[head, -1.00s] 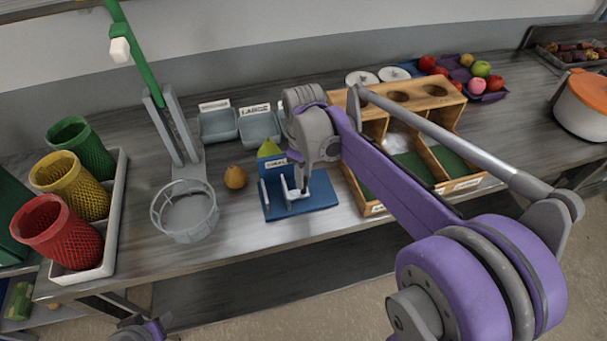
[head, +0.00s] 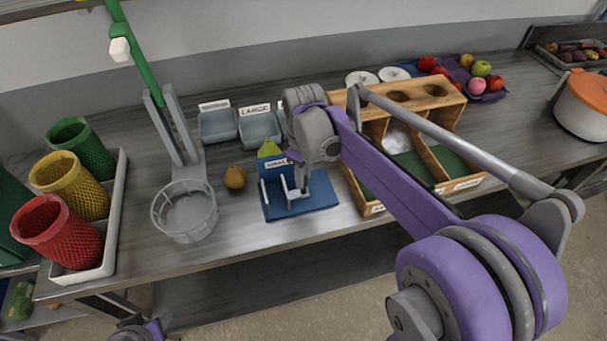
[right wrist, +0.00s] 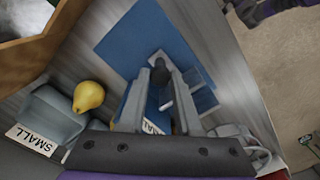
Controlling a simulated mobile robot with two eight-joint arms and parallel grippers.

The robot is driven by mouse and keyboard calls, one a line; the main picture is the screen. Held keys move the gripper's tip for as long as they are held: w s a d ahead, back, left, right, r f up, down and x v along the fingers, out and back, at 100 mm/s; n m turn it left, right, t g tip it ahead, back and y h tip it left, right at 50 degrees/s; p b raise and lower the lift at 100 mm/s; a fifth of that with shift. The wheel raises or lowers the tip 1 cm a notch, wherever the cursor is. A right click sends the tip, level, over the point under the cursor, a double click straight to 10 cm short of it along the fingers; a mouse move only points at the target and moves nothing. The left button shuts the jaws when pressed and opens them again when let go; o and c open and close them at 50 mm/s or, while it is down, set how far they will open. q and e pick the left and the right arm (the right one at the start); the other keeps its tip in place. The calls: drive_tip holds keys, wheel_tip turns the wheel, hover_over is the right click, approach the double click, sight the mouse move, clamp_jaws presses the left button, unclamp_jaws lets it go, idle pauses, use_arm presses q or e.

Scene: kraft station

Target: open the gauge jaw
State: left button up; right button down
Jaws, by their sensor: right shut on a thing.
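The gauge (head: 318,196) is a blue plate with upright grey jaw pieces and a small blue sign; it stands near the front edge of the table. My right gripper (head: 301,186) is down at the gauge, and its arm hides part of it. In the right wrist view, the blue gauge plate (right wrist: 150,38) lies below the fingers. My right gripper (right wrist: 160,88) is shut on a dark round knob (right wrist: 162,72) of the gauge. The gap between the jaws is not clear. Part of my left arm shows at the bottom left of the head view; its fingers cannot be made out.
A wooden divided box (head: 374,208) stands close on the right. Red, yellow and green mesh bins are far left.

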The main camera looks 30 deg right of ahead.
drive_tip(key=shift+d, duration=0.1)
drive_tip(key=d, duration=0.2)
drive_tip(key=s+d, duration=0.1)
drive_tip(key=d, duration=0.2)
drive_tip(key=shift+s+d, duration=0.1)
drive_tip(key=shift+s, duration=0.05)
drive_tip(key=c, duration=0.6)
unclamp_jaws()
wheel_tip(320, 180, up, 11)
drive_tip(key=shift+f, duration=0.1)
idle(0.3)
drive_tip(key=s+a+f+m+t, duration=0.5)
drive_tip(key=s+a+f+m, duration=0.1)
drive_tip(key=s+a+f, duration=0.6)
wheel_tip(320, 180, down, 3)
drive_tip(key=shift+s+a+r+t, duration=0.1)
drive_tip(key=shift+s+a+t, duration=0.15)
drive_tip(key=shift+s, duration=0.7)
